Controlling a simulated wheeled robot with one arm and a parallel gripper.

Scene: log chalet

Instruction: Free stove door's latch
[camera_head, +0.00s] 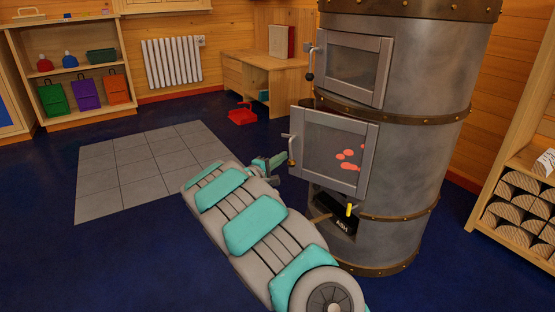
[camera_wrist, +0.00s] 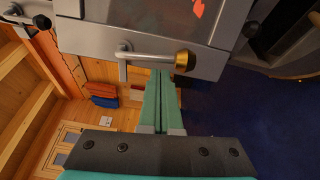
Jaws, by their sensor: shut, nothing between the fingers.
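The metal stove (camera_head: 420,150) stands at centre right. Its lower glass door (camera_head: 372,160) has orange-red shapes behind the pane; I cannot tell whether it is fully closed. The door's latch (camera_head: 291,150) is on its left edge, a grey lever hanging down to a brass and black knob. In the wrist view the latch (camera_wrist: 150,57) runs from its pivot on the door frame to the knob (camera_wrist: 185,61). My gripper (camera_head: 281,160) is shut and empty. In the wrist view its green fingertips (camera_wrist: 163,74) are right beside the lever near the knob; contact is unclear.
An upper stove door (camera_head: 380,75) has its own handle (camera_head: 310,65). Below is an ash drawer with a yellow handle (camera_head: 349,209). Grey floor tiles (camera_head: 140,170) lie left of my arm. A red tray (camera_head: 242,115) is on the floor behind. A log rack (camera_head: 505,165) stands right.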

